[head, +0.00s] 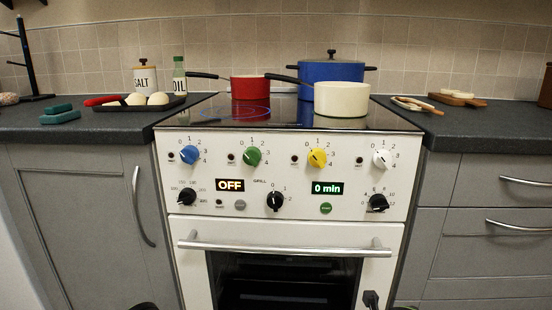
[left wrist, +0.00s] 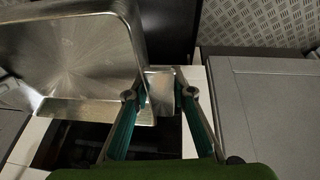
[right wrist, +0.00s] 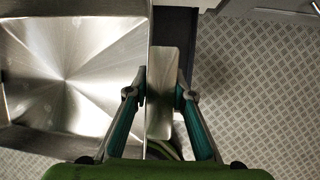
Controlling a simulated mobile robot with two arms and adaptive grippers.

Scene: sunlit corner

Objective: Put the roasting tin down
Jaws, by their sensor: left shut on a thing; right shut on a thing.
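The roasting tin is a shiny metal pan with raised walls. It shows in the left wrist view (left wrist: 75,55) and in the right wrist view (right wrist: 65,75), at the left of each picture. My left gripper (left wrist: 157,92) is shut on a flat metal handle of the tin. My right gripper (right wrist: 160,92) is shut on another flat metal handle of it. The tin appears empty. I cannot make it out in the head view, where both grippers are out of clear sight. The hob (head: 289,118) carries pans.
On the hob stand a red pan (head: 250,89), a blue pot (head: 333,72) and a cream pan (head: 341,99). The left counter (head: 30,127) holds a dark tray with eggs; its front is partly clear. The right counter (head: 490,128) has clear room. The oven handle (head: 285,249) juts out.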

